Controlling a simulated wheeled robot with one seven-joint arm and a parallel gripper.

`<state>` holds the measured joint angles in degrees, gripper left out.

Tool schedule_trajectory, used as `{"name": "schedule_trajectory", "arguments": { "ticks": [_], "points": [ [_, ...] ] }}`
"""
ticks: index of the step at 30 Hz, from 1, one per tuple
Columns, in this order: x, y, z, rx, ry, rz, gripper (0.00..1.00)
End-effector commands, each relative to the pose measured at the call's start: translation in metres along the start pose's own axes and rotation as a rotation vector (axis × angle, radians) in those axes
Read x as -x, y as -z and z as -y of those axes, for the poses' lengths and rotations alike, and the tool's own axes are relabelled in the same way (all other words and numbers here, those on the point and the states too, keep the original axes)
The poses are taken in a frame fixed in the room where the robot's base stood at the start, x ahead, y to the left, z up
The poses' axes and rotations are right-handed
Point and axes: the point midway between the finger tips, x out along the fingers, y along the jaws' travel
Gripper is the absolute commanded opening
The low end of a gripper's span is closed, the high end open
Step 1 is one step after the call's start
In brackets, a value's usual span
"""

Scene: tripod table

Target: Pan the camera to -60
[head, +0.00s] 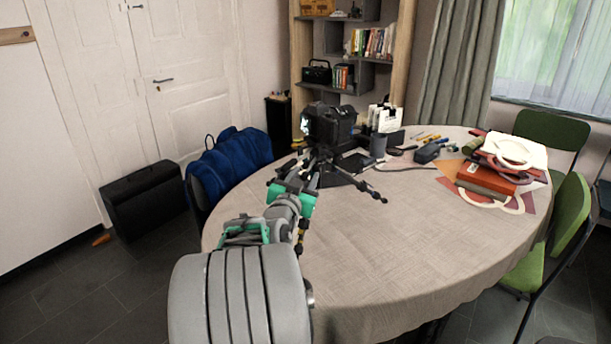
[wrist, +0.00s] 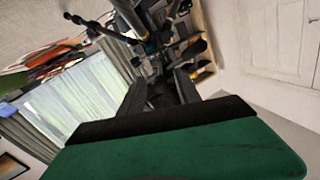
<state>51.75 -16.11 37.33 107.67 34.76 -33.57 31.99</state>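A black camera (head: 330,125) stands upright on a small black tripod (head: 372,191) on the round table (head: 400,240), with its lens facing left. My gripper (head: 312,168) is close to the tripod, just below the camera. In the wrist view the two dark fingers of my gripper (wrist: 162,88) stand apart, pointing at dark tripod parts (wrist: 110,32). Dark parts show between the fingers. I cannot tell whether the fingers touch them. The tripod's handle is hard to make out, and my arm hides part of the tripod.
Books and papers (head: 487,178) lie at the table's right. A blue jacket (head: 236,155) hangs on a chair at the left. The front of the tabletop is clear. Green chairs (head: 570,215) stand at the right.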

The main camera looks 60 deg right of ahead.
Motion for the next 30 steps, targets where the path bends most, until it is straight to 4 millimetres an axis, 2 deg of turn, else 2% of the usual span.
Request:
{"name": "schedule_trajectory", "arguments": {
  "ticks": [3, 11, 25, 30],
  "points": [
    [-0.0112, 0.0, -0.0004, 0.0, -0.001, 0.0, 0.4],
    [-0.0126, -0.0002, 0.0005, 0.0, 0.002, 0.0, 0.39],
    [-0.0123, -0.0003, 0.0006, 0.0, 0.002, 0.001, 0.0],
    [-0.0123, -0.0004, 0.0006, 0.0, 0.002, 0.001, 0.0]
  ]
}}
